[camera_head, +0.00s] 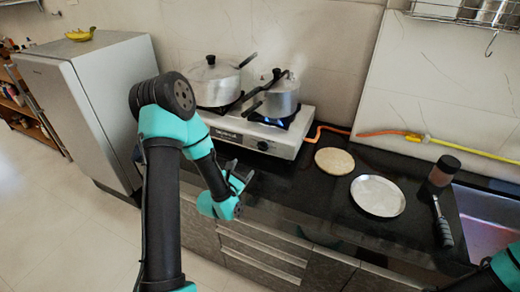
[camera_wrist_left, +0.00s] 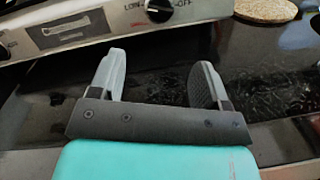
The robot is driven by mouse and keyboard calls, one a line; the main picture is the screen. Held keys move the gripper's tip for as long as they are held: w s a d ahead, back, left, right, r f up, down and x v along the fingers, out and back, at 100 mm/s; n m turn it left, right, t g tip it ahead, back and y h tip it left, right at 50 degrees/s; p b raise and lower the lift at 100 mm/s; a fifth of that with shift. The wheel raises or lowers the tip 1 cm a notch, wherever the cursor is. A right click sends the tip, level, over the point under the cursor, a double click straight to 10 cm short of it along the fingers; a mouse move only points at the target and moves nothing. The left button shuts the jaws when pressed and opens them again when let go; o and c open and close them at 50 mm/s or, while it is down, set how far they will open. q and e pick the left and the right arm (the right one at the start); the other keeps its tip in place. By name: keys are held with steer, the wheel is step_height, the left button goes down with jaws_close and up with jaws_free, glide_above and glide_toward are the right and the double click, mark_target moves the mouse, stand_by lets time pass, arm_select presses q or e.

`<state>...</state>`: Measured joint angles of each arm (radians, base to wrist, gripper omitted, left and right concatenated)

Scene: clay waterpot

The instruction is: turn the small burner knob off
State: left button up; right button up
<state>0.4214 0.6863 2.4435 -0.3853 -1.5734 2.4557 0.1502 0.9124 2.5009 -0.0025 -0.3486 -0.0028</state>
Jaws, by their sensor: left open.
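The stove (camera_head: 280,141) has a dark round knob (camera_head: 262,145) on the right of its front panel, below the burner under the smaller pot (camera_head: 280,97). Blue flame shows under this pot. The knob is also at the top of the left wrist view (camera_wrist_left: 159,9), cut off by the frame edge, beside printing that includes "OFF". My left gripper (camera_head: 241,171) is in front of and below the stove front, apart from the knob. Its two fingers (camera_wrist_left: 158,63) are spread with nothing between them. My right gripper is out of view.
A larger lidded pot (camera_head: 214,82) stands on the left burner. An orange hose (camera_head: 318,129) runs from the stove's right side.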

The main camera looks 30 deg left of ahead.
mark_target(260, 149)
arm_select(q)
steer(key=w, duration=1.4)
steer(key=shift+w+a, duration=0.25)
steer(key=shift+w, duration=0.05)
steer(key=c, duration=0.9)
